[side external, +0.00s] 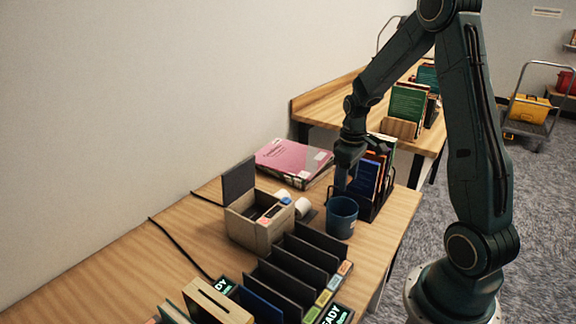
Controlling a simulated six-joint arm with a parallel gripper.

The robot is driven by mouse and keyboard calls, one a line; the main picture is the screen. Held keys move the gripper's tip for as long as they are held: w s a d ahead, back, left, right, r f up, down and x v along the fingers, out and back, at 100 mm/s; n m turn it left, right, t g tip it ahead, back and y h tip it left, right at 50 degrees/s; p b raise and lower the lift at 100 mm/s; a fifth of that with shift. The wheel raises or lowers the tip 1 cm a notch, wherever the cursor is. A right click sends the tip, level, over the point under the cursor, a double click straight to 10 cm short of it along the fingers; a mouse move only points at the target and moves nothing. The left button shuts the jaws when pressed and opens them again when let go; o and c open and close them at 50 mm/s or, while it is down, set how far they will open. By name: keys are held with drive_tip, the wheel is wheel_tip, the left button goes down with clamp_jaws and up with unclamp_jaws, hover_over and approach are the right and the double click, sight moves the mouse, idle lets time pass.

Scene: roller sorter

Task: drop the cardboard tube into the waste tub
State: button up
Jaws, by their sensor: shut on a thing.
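The waste tub (342,219) is a dark blue round tub standing upright near the middle of the wooden table. My gripper (340,186) points down just above and behind the tub's rim. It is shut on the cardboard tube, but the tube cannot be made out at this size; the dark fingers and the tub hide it. I cannot tell whether the fingers reach inside the tub or stand behind it.
A wooden box (255,228) with a raised dark lid and a white roll (302,207) stand left of the tub. A dark divided rack (290,275) is in front. Books in a holder (372,178) stand close on the right.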

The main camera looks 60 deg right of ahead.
drive_tip(key=shift+s+d+f, duration=0.1)
drive_tip(key=shift+s, duration=0.2)
drive_tip(key=shift+f, duration=0.15)
drive_tip(key=shift+f, duration=2.85)
drive_tip(key=o, duration=1)
drive_tip(key=shift+r, duration=0.1)
